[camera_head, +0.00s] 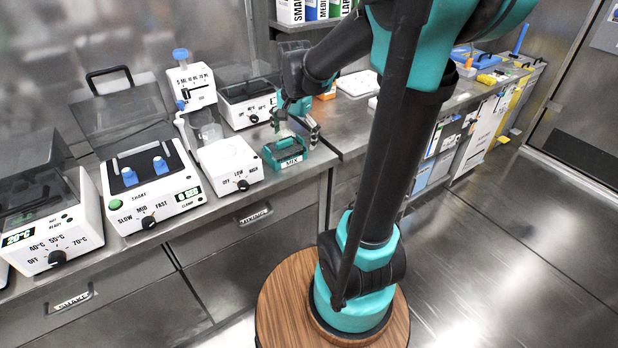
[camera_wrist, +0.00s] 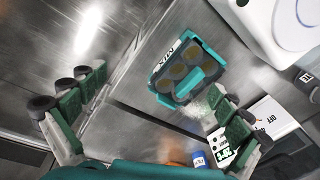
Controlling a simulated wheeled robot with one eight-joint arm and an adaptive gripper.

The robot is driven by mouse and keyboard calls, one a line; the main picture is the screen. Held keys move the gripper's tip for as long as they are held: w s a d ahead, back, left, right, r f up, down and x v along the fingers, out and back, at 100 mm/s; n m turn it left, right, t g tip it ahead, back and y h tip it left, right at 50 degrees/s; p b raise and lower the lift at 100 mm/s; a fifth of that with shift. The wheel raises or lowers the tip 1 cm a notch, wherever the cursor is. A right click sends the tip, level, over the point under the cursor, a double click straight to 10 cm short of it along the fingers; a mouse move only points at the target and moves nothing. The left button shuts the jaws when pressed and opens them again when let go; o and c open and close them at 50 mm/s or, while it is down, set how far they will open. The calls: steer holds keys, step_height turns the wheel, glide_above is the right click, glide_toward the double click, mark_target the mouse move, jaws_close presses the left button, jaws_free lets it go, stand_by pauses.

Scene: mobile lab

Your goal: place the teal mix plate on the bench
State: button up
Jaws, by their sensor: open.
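The teal mix plate (camera_head: 285,153) sits on the steel bench near its front edge, right of a white OFF/LOW/HIGH device. Its front carries a white MIX label. In the wrist view the teal plate (camera_wrist: 205,82) shows several round wells and a handle-like bar, and lies between my spread fingers, nearer the right one. My gripper (camera_head: 296,127) hangs just above and behind the plate in the head view. In the wrist view my gripper (camera_wrist: 155,108) is open, with nothing between its fingers.
The white dial device (camera_head: 230,163) stands close left of the plate. A SHAKE machine (camera_head: 152,185) with blue tubes is farther left, and a lidded device (camera_head: 250,103) stands behind. Bare bench (camera_head: 345,128) lies right of the plate. Bins and tools (camera_head: 485,65) are at far right.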

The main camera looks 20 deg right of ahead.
steer(key=s+d+f+n+t, duration=0.2)
steer(key=s+f+n, duration=0.7)
steer(key=s, duration=0.6)
steer(key=shift+f+t, duration=0.4)
steer(key=shift+f, duration=0.15)
steer(key=shift+d, duration=0.1)
